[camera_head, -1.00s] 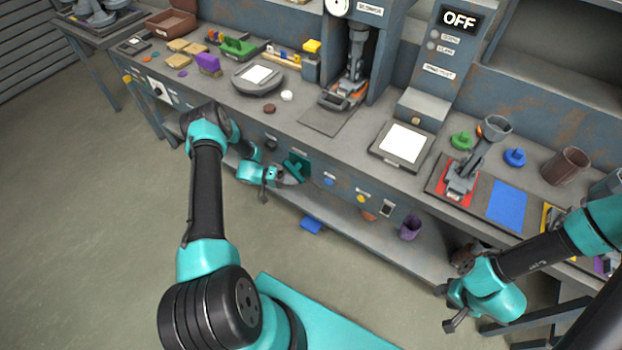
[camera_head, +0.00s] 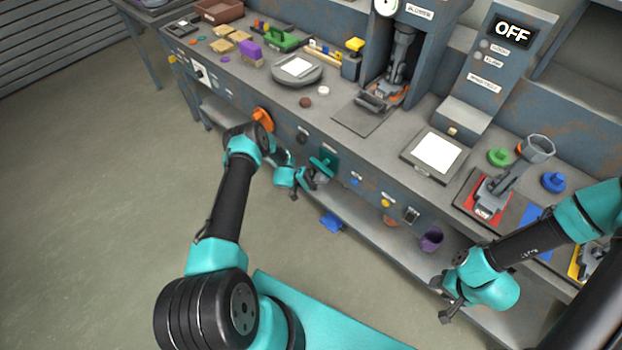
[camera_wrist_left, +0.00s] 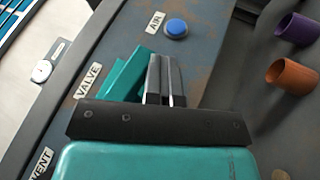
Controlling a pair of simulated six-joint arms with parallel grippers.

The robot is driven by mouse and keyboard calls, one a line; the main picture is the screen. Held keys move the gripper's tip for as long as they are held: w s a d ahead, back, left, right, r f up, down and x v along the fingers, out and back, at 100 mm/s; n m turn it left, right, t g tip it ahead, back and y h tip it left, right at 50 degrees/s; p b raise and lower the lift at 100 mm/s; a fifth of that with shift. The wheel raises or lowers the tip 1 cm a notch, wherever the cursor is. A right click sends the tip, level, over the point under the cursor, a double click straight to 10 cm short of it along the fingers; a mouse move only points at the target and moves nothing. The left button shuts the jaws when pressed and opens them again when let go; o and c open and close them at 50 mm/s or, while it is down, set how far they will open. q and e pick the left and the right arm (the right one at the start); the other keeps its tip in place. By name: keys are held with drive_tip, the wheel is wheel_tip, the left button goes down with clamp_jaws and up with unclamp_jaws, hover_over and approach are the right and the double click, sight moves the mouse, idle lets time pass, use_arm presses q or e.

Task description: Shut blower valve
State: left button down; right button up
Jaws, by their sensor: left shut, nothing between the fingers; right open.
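The teal valve handle (camera_head: 323,160) is on the bench's front panel, beside a label reading VALVE in the left wrist view. There the handle (camera_wrist_left: 124,76) lies slanted and is partly hidden by my gripper. My left gripper (camera_head: 319,179) is shut and empty, right at the handle. In the left wrist view its closed fingers (camera_wrist_left: 167,72) lie just beside the handle; I cannot tell whether they touch it. My right gripper (camera_head: 446,301) is open, low in front of the bench at the right, away from the handle.
A blue button (camera_wrist_left: 175,28) labelled AIR is near the handle. An orange knob (camera_head: 262,117) is further left on the panel. A purple cup (camera_head: 431,239) and a blue item (camera_head: 331,222) are on the lower shelf. The floor in front is clear.

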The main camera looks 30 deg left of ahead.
idle(0.6)
use_arm(q)
drive_tip(key=s+a+f, duration=0.1)
drive_tip(key=a+f, duration=0.7)
drive_tip(key=a, duration=0.1)
drive_tip(key=shift+s, duration=0.15)
idle(0.5)
